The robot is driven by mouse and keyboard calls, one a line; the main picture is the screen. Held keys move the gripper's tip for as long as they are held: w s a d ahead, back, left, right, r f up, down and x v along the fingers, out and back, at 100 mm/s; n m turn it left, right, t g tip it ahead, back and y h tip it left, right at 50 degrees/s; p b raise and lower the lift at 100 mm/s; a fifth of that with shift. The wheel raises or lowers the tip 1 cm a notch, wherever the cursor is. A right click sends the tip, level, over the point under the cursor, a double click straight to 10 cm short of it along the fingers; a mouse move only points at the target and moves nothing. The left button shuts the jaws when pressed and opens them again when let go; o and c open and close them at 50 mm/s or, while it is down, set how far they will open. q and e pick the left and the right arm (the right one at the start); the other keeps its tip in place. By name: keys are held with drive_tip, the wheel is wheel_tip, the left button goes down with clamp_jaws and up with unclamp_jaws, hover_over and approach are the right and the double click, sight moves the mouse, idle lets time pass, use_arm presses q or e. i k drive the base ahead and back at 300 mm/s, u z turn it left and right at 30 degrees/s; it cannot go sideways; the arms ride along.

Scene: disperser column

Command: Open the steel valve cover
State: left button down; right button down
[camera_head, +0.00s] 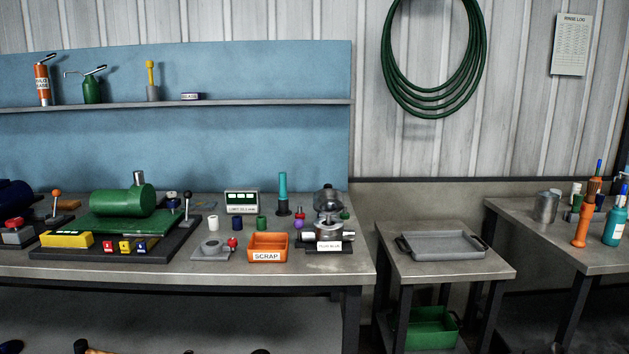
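A steel device (333,231) with a white label stands near the right end of the main bench. A rounded, glassy or shiny dome (329,201) sits at its top. To its left, a flat grey plate with a round metal part (213,248) lies on the bench. I cannot tell for sure which of these parts is the steel valve cover, or whether the dome is raised or closed. Neither of my grippers can be made out in the head view.
An orange SCRAP bin (268,247) stands close left of the steel device. A teal cylinder (283,193), small coloured parts and a green machine (123,203) share the bench. A grey tray (441,245) lies on the side table. Dark objects at the bottom edge are cut off.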

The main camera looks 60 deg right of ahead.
sight(328, 199)
drive_tip(key=z, duration=0.65)
drive_tip(key=i, duration=0.75)
drive_tip(key=z, duration=0.9)
